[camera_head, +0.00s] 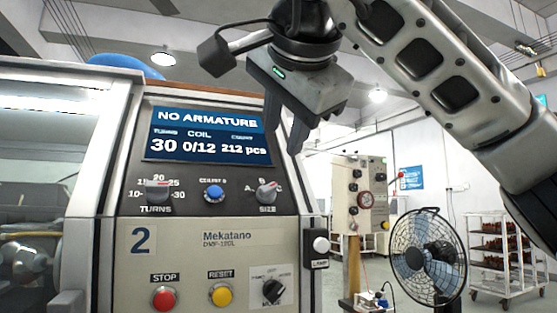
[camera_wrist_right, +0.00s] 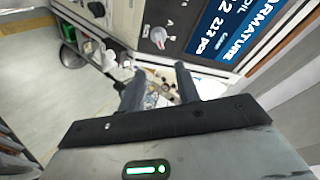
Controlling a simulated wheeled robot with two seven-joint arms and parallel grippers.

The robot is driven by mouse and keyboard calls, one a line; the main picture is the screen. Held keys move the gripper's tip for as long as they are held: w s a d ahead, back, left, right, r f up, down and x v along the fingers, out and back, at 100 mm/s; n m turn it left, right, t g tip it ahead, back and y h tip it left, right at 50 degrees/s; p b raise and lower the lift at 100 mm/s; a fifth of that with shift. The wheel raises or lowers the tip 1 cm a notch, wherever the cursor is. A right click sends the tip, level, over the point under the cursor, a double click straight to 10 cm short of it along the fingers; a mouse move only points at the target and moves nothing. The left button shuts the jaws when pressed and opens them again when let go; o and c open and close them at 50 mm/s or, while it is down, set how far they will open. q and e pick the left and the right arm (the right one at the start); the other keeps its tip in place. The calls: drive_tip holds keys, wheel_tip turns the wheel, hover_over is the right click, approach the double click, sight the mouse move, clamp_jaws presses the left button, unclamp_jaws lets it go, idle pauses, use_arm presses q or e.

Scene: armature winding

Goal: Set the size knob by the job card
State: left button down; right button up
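The SIZE knob (camera_head: 266,192) is a grey pointer knob at the right of the machine's dark control panel (camera_head: 215,188), with small letters around it that are hard to read. It also shows in the right wrist view (camera_wrist_right: 157,36), above the fingers. My right gripper (camera_head: 284,134) hangs above and to the right of the knob, in front of the display's right edge. Its two fingers are apart with nothing between them, as the right wrist view (camera_wrist_right: 160,88) also shows. It does not touch the knob. I cannot make out a job card. My left gripper is out of view.
The display (camera_head: 208,135) reads NO ARMATURE, 30 turns, coil 0/12. A TURNS knob (camera_head: 157,190), blue button (camera_head: 213,193), red STOP (camera_head: 164,298), yellow RESET (camera_head: 221,294) and black selector (camera_head: 272,290) surround it. A fan (camera_head: 428,257) and rack (camera_head: 507,255) stand right.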

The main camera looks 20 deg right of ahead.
drive_tip(key=shift+v, duration=1.75)
